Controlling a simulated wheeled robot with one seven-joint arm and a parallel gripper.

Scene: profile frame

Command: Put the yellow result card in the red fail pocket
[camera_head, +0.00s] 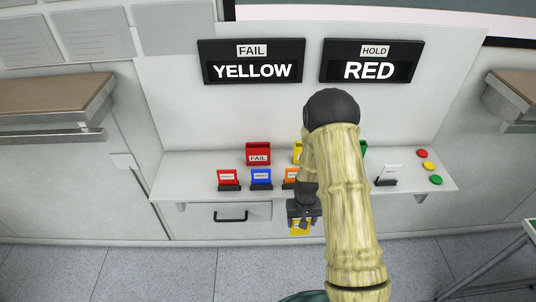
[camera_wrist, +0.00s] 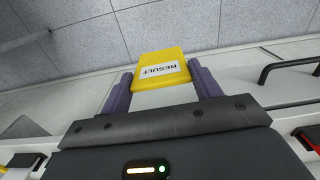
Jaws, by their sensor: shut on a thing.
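The yellow result card (camera_wrist: 161,66), with a white label reading RESULT, is held between the two purple fingers of my gripper (camera_wrist: 163,88) in the wrist view. In the head view the card (camera_head: 300,229) shows below my gripper (camera_head: 302,218), in front of the shelf's front edge and over the floor. The red fail pocket (camera_head: 258,153), labelled FAIL, stands at the back of the shelf, left of and beyond my gripper. Its opening faces up. My arm hides part of the shelf's middle.
The shelf (camera_head: 200,165) carries small red (camera_head: 228,179), blue (camera_head: 261,178) and orange (camera_head: 290,177) card holders in front of the pockets. A yellow pocket (camera_head: 298,152) and a green pocket (camera_head: 364,146) are partly hidden. Buttons (camera_head: 428,166) and a white card (camera_head: 391,173) are at right.

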